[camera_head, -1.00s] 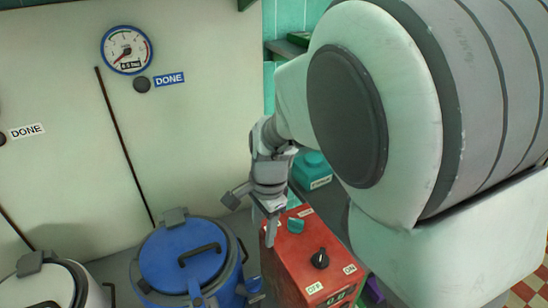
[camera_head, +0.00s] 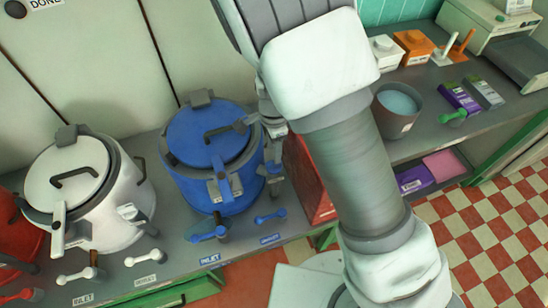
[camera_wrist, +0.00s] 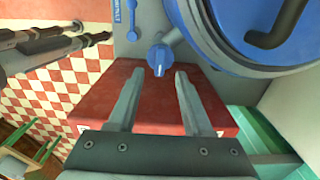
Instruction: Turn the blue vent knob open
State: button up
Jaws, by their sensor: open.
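The blue kettle (camera_head: 208,145) stands on the grey counter, lid shut under a dark handle. In the wrist view its rounded body (camera_wrist: 225,30) fills the upper right. A blue knob (camera_wrist: 158,56) on its side shows just beyond my fingertips, roughly centred between them. My gripper (camera_wrist: 155,75) is open and empty, and its fingers look apart from the knob. In the head view my gripper (camera_head: 273,160) is at the kettle's right side, partly hidden by my arm. I cannot read a vent label or tell how far the knob is turned.
The red box (camera_head: 308,180) stands right of the blue kettle, under my fingers in the wrist view. Blue levers (camera_head: 208,235) stick out at the counter front, one labelled INLET. The white kettle (camera_head: 75,180) is at the left. A grey pot (camera_head: 397,108) stands behind my arm.

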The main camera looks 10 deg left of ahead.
aim_at(274, 165)
notch_tip(274, 165, down, 5)
jog(key=shift+f, duration=0.1)
dwell(0.3)
grip_shut()
